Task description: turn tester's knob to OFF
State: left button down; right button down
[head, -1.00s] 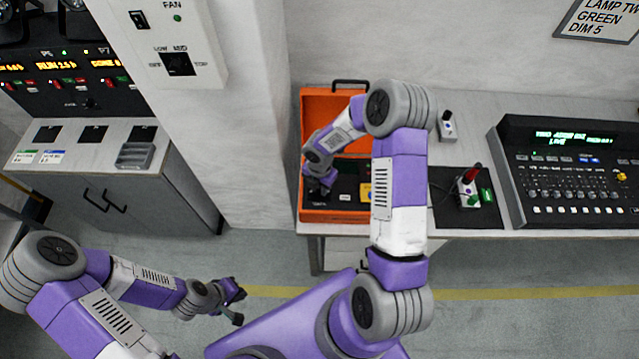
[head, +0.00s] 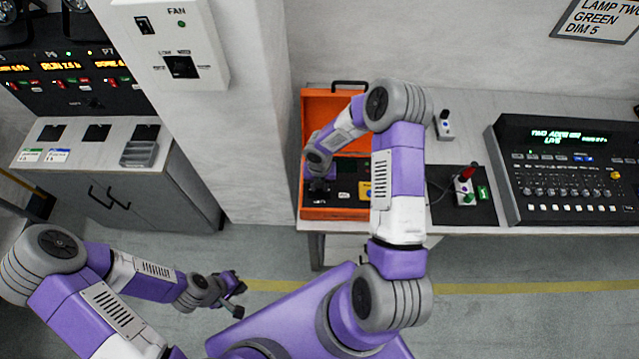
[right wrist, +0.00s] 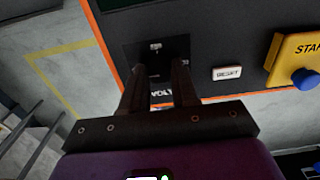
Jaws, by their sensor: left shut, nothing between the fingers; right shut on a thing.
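The tester is an orange open case (head: 335,102) with a dark panel, on the bench at centre. Its panel shows a RESET button (right wrist: 227,73) and a yellow START box (right wrist: 296,58) with a blue button. My right gripper (head: 318,194) reaches into the case at the panel's left. In the right wrist view its fingers (right wrist: 160,72) are closed over the dark knob plate (right wrist: 180,47), shut on the knob, which they mostly hide. The knob's setting cannot be read. My left gripper (head: 238,290) is shut and empty, over the floor left of the bench.
A FAN panel (head: 170,45) is on the pillar. A grey cabinet (head: 150,190) stands at left.

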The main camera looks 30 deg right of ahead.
dwell(0.3)
jog(key=c, duration=0.8)
grip_release()
jog(key=shift+c, duration=0.2)
notch_tip(320, 180, up, 8)
jog(key=shift+f+p, duration=0.2)
jog(key=shift+p, duration=0.15)
